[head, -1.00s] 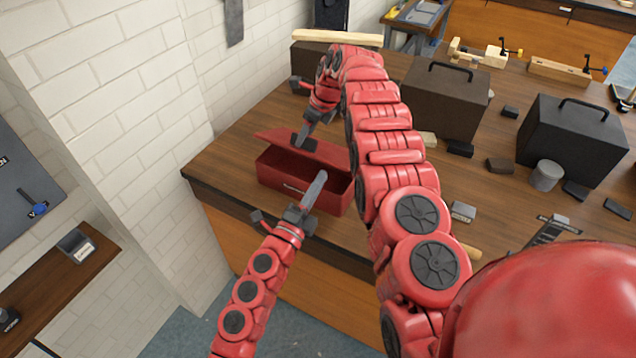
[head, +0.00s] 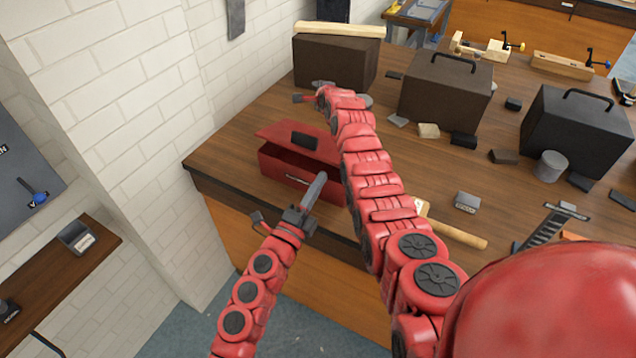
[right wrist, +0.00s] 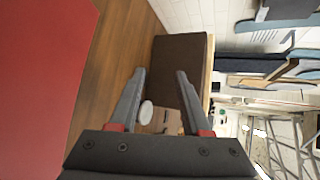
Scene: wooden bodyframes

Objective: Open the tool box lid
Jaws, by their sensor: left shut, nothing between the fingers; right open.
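The red tool box (head: 275,172) stands near the left front edge of the wooden workbench. Its red lid (head: 280,133), with a dark handle, is partly raised and tilted, with a dark gap along the front. My left gripper (head: 318,185) is shut and empty, in front of the box and overlapping its front wall in the head view. My right gripper (head: 308,92) is behind the lid, apart from it; in the right wrist view its fingers (right wrist: 160,90) are open and empty. A red surface, apparently the lid, fills the left of that view. The right arm hides the box's right end.
A brown box (head: 335,65) with a wooden board on top stands behind the tool box. A dark handled case (head: 445,92) and another (head: 575,125) stand to the right, among small blocks. A mallet (head: 455,230) lies near the front. The brick wall (head: 110,110) is at left.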

